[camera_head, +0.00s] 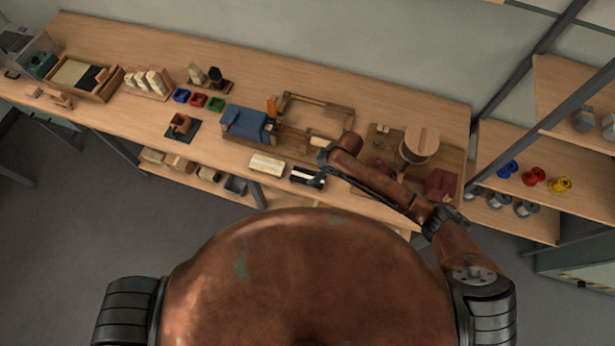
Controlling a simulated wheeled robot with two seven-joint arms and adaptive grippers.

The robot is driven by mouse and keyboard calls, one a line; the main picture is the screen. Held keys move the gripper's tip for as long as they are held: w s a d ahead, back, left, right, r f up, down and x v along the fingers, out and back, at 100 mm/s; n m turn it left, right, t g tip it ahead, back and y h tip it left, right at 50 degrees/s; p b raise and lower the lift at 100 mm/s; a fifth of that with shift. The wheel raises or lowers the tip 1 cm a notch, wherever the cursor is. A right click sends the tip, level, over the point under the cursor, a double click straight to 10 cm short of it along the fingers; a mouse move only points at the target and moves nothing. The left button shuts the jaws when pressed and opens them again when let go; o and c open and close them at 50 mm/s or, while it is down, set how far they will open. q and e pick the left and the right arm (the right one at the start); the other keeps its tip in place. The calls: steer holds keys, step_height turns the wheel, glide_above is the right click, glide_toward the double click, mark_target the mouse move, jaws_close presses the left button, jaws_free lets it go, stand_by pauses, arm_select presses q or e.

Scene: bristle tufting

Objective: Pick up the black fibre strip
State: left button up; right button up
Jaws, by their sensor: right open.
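A small dark piece with pale bands (308,178), which looks like the black fibre strip, lies near the front edge of the bench. A cream block (267,164) lies just to its left. My right gripper (322,156) is open, just above and to the right of the dark piece in the picture. It looks empty, and its fingers are small and partly hidden by my forearm. I cannot tell its height over the bench. My left gripper is out of view.
The wooden bench (230,62) carries a blue-covered fixture (247,123), a wooden frame (318,101), coloured trays (199,99) and a round wooden piece (421,140). A sorted tray (78,92) stands far left. A shelf with coloured spools (533,176) stands right.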

mark_target(309, 176)
steer(key=x, duration=0.5)
steer(key=shift+a+f+p, duration=0.2)
steer(key=shift+f+p, duration=0.15)
steer(key=shift+p, duration=0.05)
steer(key=shift+c, duration=0.2)
steer(key=c, duration=1.2)
steer(key=shift+r, duration=0.1)
